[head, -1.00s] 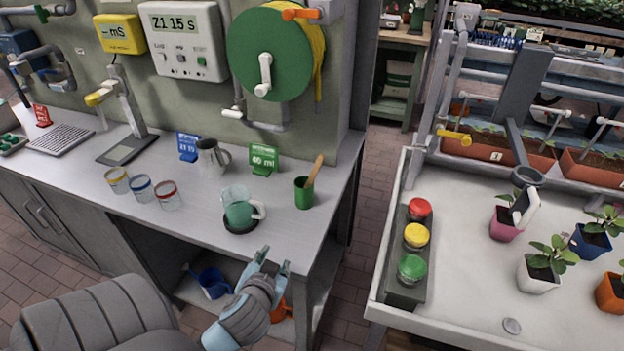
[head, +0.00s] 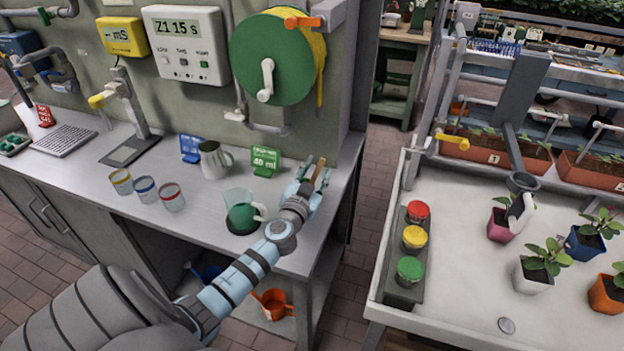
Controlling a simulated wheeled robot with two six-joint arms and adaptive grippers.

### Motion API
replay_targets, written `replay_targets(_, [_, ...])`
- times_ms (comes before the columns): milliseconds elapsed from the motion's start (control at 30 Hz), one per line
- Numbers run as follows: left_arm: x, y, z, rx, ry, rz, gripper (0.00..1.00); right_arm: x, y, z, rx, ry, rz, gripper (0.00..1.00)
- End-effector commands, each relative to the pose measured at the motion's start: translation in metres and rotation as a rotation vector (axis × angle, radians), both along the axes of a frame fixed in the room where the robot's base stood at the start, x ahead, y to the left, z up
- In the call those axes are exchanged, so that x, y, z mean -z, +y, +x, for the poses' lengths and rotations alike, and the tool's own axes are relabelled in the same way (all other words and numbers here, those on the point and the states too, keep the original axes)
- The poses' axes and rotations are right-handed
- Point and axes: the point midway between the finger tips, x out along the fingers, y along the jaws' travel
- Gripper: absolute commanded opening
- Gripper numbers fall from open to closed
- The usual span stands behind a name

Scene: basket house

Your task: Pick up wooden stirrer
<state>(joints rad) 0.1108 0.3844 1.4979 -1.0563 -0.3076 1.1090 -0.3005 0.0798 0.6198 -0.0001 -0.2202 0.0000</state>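The wooden stirrer (head: 320,174) shows only by its upper part, a thin tan stick leaning to the right near the right end of the grey bench. My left gripper (head: 314,178) is over it, with its light-blue fingers apart and the stirrer's top between them. I cannot tell whether either finger touches it. The gripper and wrist hide the green cup in which the stirrer stood, and the stirrer's lower part. My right gripper is not in view.
A clear beaker with green contents (head: 243,214) stands close to my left wrist. A green label stand (head: 265,162) and a grey jug (head: 214,159) are behind it. Three banded glasses (head: 146,189) stand to the left. The bench's right edge is near the gripper.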

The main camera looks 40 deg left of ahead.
Motion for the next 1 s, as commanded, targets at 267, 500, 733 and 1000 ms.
replay_targets(267, [0.002,0.004,0.011,0.0,0.001,0.0,0.37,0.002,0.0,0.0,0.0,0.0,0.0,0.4])
replay_targets(500, [0.002,0.004,0.01,0.0,0.001,0.0,0.01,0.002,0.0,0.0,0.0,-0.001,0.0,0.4])
replay_targets(733, [0.002,0.004,0.01,0.0,0.001,0.0,0.01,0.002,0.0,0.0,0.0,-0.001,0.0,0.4])
replay_targets(1000, [-0.014,0.004,0.01,0.0,0.0,0.0,0.01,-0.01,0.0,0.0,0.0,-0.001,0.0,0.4])
